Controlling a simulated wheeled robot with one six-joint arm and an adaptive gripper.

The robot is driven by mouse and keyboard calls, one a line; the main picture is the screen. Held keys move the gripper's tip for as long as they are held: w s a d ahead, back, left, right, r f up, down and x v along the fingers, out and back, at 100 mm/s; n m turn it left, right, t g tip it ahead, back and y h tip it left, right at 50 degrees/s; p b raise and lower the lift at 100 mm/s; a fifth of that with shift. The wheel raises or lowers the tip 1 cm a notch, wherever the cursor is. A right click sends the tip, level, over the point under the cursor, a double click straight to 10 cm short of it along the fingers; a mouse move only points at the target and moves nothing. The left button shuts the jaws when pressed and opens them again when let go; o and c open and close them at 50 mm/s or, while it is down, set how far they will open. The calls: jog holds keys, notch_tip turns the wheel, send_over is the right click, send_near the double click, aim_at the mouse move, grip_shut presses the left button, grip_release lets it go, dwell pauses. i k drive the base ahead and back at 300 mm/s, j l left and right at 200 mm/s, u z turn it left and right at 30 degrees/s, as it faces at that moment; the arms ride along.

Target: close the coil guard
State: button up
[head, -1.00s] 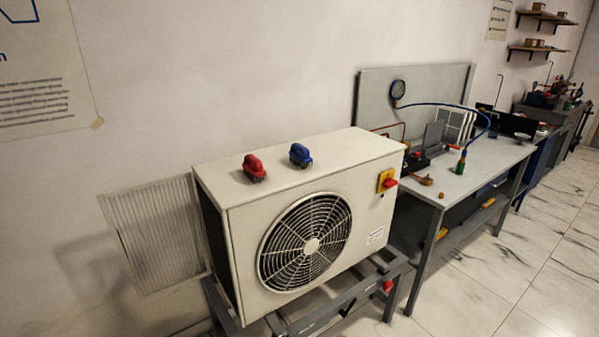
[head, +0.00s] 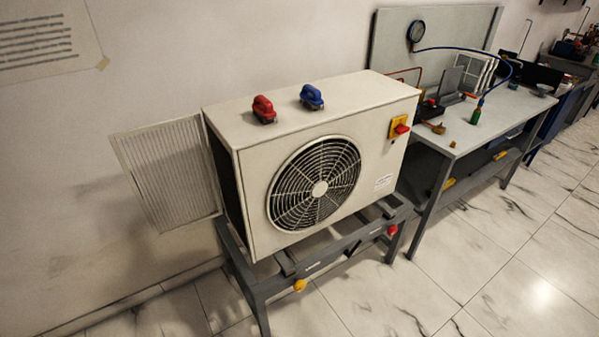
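The coil guard (head: 166,172) is a pale slatted panel in a light frame. It stands swung out to the left from the rear left edge of the white condenser unit (head: 252,205). The unit's dark left side (head: 222,172) shows uncovered between the guard and the front face. My gripper is not in view.
Red (head: 264,110) and blue (head: 311,97) clamp-like items sit on the unit's top. The unit rests on a grey stand (head: 262,285) with a yellow knob (head: 299,285). A workbench (head: 455,140) is to the right. The floor in front is clear.

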aim_at(112, 137)
jog(key=i+j+u, duration=0.35)
jog(key=i+j, duration=0.15)
jog(key=j, duration=0.4)
jog(key=i+j+u, duration=0.35)
jog(key=i+j, duration=0.25)
jog(key=j, duration=0.2)
jog(key=i+j+u, duration=0.35)
jog(key=i+j, duration=0.25)
jog(key=i, duration=0.05)
